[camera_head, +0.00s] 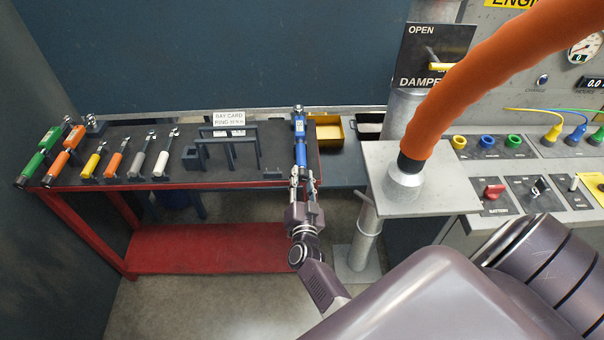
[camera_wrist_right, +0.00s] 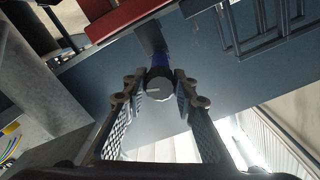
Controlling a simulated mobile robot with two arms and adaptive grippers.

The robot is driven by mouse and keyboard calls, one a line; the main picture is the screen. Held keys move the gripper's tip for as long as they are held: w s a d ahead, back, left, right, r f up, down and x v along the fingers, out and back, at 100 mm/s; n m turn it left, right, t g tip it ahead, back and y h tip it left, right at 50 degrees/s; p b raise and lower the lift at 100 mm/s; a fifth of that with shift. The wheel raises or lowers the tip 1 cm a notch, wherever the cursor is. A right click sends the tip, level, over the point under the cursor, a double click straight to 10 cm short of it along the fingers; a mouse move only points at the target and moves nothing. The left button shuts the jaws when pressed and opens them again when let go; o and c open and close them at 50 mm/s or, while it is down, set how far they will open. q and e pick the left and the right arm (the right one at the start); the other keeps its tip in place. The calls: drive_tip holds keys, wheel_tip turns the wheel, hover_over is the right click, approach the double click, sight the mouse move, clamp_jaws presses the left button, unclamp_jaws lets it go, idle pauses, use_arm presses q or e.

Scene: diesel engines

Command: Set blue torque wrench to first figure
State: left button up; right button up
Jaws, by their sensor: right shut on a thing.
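The blue torque wrench (camera_head: 300,145) rests at the right end of the tool table, its head pointing to the back and its handle end pointing toward me. My right gripper (camera_head: 303,183) is at the near end of its handle, shut on it. In the right wrist view the round grey handle end (camera_wrist_right: 159,89) sits between the two fingers (camera_wrist_right: 160,98), with a bit of blue body behind it. The setting figures on the wrench are too small to read. My left gripper is not in view.
The red-edged table (camera_head: 200,181) also holds green, orange, yellow, grey and white-handled tools to the left. A label card (camera_head: 229,118) stands over a dark rack. A yellow bin (camera_head: 326,130) is just behind right. A thick orange hose (camera_head: 500,70) rises at the right.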

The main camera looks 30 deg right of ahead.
drive_tip(key=shift+f+n+p, duration=0.1)
drive_tip(key=shift+n+p, duration=0.4)
drive_tip(key=shift+n, duration=1.1)
drive_tip(key=o, duration=1.2)
drive_tip(key=shift+c, duration=0.2)
